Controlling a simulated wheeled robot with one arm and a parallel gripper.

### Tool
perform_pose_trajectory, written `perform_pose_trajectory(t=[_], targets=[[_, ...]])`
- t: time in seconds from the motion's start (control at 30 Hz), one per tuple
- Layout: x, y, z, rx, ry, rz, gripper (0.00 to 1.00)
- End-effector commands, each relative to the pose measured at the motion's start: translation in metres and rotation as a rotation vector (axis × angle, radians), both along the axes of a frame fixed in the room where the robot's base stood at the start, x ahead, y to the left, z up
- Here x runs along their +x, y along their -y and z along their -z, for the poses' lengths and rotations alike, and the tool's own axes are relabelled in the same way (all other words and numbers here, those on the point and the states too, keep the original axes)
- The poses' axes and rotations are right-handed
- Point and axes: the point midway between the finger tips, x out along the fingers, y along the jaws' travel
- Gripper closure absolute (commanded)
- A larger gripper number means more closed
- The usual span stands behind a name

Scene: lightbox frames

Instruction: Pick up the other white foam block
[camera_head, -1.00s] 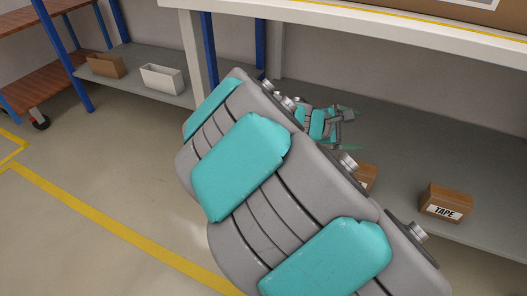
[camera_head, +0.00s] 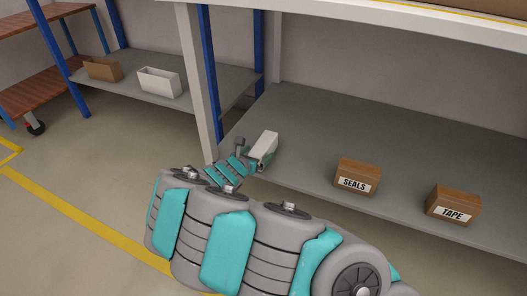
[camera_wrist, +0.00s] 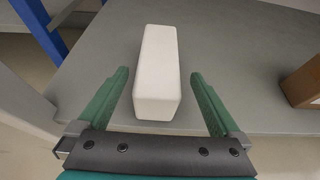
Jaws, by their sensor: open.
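A white foam block (camera_wrist: 157,75) lies on the grey lower shelf, long side pointing away from me in the wrist view. It also shows in the head view (camera_head: 264,144) near the shelf's left front edge. My gripper (camera_wrist: 163,90) is open, with a green finger on each side of the block's near end. Gaps show between both fingers and the block, so they look apart from it. In the head view my gripper (camera_head: 257,160) is at the block's near end, partly hidden by its own wrist.
The lower shelf (camera_head: 310,115) is mostly bare. A SEALS box (camera_head: 357,177) and a TAPE box (camera_head: 453,204) stand to the right. A blue post (camera_head: 209,80) and pale leg (camera_head: 196,80) stand left of the block. The white upper worktop (camera_head: 350,20) overhangs.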

Motion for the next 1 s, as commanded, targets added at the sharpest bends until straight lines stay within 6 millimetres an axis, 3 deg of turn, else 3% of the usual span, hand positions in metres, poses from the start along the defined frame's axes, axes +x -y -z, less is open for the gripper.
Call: perform_pose_trajectory(t=[0.5,0.8,1.0], targets=[[0.052,0.017,0.017,0.003,-0.001,0.001,0.00],[0.056,0.017,0.017,0.003,0.001,0.000,0.00],[0.056,0.017,0.017,0.003,0.001,0.000,0.22]])
